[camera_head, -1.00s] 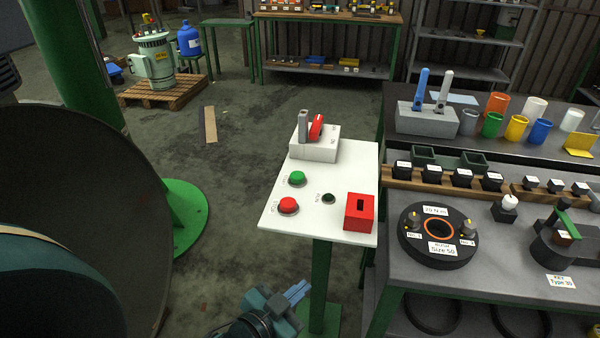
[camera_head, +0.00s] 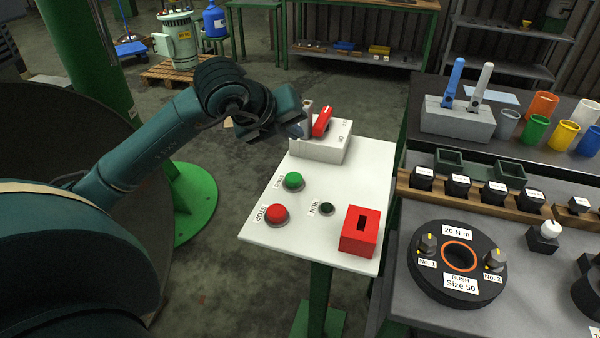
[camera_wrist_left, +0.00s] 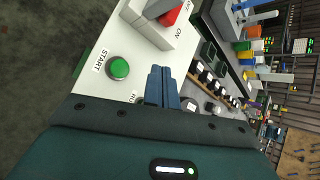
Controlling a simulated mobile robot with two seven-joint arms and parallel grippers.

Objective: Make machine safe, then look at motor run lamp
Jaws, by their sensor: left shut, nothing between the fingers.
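The white control panel (camera_head: 258,228) carries a grey switch box (camera_head: 318,150) with a red handle (camera_head: 322,121) and an upright grey piece beside it. A label on the box reads ON. The run lamp (camera_head: 326,208), labelled RUN, looks dark green and unlit. The green START button (camera_head: 293,180) and red STOP button (camera_head: 277,214) are in front of the box. My left gripper (camera_head: 303,124) is shut and empty, at the left side of the switch box; contact cannot be told. Its blue fingers (camera_wrist_left: 162,86) show in the left wrist view, with the START button (camera_wrist_left: 118,68) to their left. My right gripper is not in view.
A red slotted box (camera_head: 360,231) stands at the panel's front right corner. Open floor lies left of the panel.

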